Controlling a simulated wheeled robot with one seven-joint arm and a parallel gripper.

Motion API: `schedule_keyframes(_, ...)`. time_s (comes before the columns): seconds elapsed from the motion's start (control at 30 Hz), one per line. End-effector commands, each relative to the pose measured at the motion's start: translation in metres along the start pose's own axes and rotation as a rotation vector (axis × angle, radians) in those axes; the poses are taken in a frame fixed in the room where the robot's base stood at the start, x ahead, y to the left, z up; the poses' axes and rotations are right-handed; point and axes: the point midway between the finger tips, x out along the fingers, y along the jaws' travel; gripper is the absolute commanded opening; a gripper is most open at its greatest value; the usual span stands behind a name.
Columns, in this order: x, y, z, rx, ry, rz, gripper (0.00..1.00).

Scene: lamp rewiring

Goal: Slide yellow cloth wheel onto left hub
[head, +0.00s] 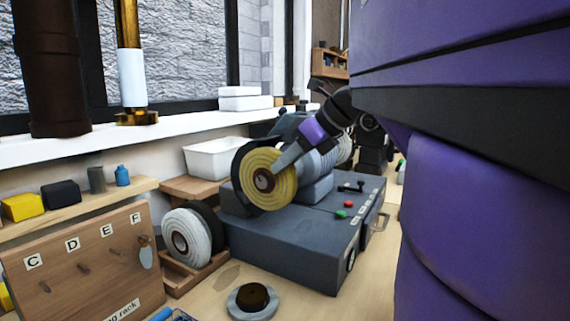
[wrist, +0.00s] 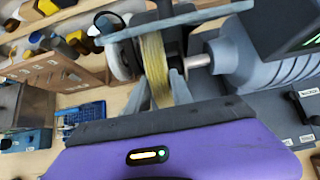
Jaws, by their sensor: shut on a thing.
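The yellow cloth wheel (head: 271,193) stands upright at the left end of the grey bench grinder (head: 317,160), its dark centre facing me. My gripper (head: 286,158) is shut on the wheel's rim. In the wrist view the wheel (wrist: 154,62) is edge-on between the two fingers of my gripper (wrist: 161,92). A metal shaft (wrist: 199,61) comes from the motor towards the wheel. The left hub's end is hidden, so I cannot tell whether the wheel is around it or just beside it. A dark curved guard (head: 239,163) is behind the wheel.
A white wheel (head: 186,238) and a dark one stand in a wooden rack left of the grinder base (head: 285,245). A lettered pegboard (head: 85,262) is at the left front. A round grey piece with a dark centre (head: 252,300) lies on the bench.

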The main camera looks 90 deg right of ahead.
Motion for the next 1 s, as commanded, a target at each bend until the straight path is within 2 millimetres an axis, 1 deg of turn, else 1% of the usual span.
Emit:
schedule_keyframes(0.2,0.000,-0.006,0.000,0.001,-0.001,-0.001,0.00)
schedule_keyframes(0.57,0.000,-0.008,0.000,0.001,-0.001,-0.001,0.00)
schedule_keyframes(1.0,0.000,-0.018,0.000,0.001,-0.001,0.000,0.00)
